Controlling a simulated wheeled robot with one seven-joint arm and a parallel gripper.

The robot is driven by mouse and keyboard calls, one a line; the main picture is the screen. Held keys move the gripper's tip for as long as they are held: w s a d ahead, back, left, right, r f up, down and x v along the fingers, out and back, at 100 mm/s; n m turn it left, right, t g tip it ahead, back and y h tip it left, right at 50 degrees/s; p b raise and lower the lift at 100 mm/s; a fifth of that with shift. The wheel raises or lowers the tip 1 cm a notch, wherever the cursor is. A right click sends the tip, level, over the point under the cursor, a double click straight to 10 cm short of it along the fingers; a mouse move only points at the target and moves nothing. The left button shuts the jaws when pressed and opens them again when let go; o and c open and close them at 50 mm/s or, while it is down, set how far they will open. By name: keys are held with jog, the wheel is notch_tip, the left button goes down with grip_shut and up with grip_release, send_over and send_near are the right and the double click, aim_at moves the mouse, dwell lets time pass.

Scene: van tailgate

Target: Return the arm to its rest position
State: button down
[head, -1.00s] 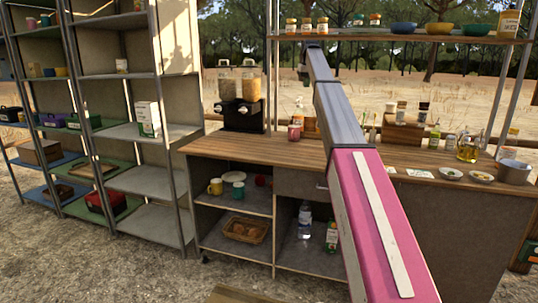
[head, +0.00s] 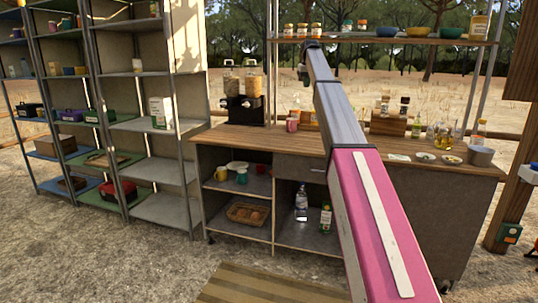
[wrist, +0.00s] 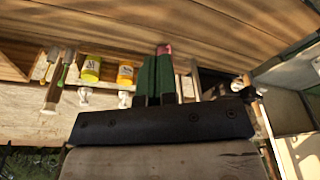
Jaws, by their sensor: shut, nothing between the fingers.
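My arm (head: 342,115) stretches forward and up across the head view, a pink link near me and a grey link beyond it. My gripper (head: 303,73) is small and dark at the far end, partly hidden by the arm, and looks as if it is in front of the upper shelf. In the wrist view my gripper (wrist: 156,60) shows two dark green fingers together, shut and empty. A pink item (wrist: 164,48) shows just past the fingertips, and I cannot tell its distance.
A wooden counter (head: 240,137) stands ahead, with a shelf (head: 400,40) of jars and bowls above. A metal rack (head: 165,175) stands at left and a wooden post (head: 515,150) at right. A striped mat (head: 265,285) lies on the open ground in front.

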jog(key=s+f, duration=0.8)
jog(key=f, duration=0.6)
jog(key=s+f+m+g, duration=0.1)
jog(key=s+f, duration=0.6)
jog(key=f, duration=0.6)
jog(key=s+f, duration=0.8)
jog(key=f, duration=0.6)
jog(key=s+f, duration=0.7)
jog(key=s, duration=0.4)
jog(key=s+f+m, duration=0.1)
jog(key=s+f, duration=0.6)
jog(key=s, duration=0.4)
jog(key=s+f+g, duration=0.1)
jog(key=s+f, duration=0.6)
jog(key=s, duration=0.5)
